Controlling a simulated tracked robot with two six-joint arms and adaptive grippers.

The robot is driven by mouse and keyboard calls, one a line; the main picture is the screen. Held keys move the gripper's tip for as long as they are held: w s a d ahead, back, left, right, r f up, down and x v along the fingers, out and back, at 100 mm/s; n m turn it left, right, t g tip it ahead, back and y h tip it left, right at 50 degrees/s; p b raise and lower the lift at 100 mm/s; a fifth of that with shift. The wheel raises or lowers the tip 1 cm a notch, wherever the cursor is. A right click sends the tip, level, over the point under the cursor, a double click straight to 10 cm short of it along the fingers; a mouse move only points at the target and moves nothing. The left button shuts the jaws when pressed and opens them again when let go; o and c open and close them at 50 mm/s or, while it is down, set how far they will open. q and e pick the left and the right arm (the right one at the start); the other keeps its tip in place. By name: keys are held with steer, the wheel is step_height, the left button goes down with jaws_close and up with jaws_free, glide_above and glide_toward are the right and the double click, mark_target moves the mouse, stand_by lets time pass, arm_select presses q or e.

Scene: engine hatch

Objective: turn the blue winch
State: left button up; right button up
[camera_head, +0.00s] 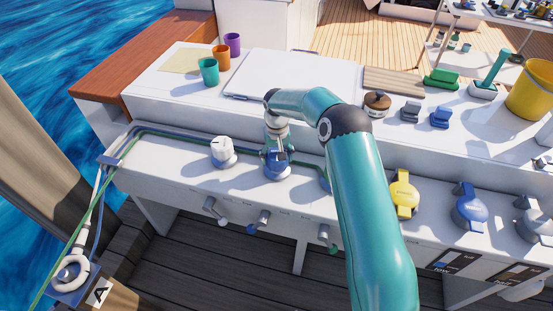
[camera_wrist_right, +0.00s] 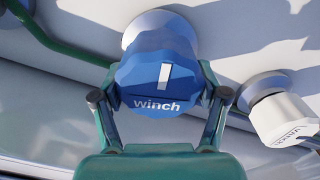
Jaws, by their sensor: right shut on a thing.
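The blue winch (camera_wrist_right: 158,72) is a faceted blue knob with a white mark and the word "winch" on its face. It fills the middle of the right wrist view. My right gripper (camera_wrist_right: 161,88) is shut on it, with one finger on each side of the knob. In the head view the right gripper (camera_head: 277,155) reaches down onto the blue winch (camera_head: 278,174) on the white ledge, and mostly covers it. My left gripper is not in view.
A white winch (camera_head: 222,152) stands just left of the blue one. Green and blue lines (camera_head: 170,137) run along the ledge behind them. Small valve handles (camera_head: 258,222) stick out below. Yellow (camera_head: 403,193) and blue (camera_head: 468,209) knobs stand to the right, beyond my arm.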

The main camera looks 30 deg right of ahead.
steer(key=o, duration=1.2)
steer(key=shift+c, duration=0.2)
steer(key=shift+r, duration=0.1)
step_height(320, 180, up, 12)
steer(key=shift+f, duration=0.1)
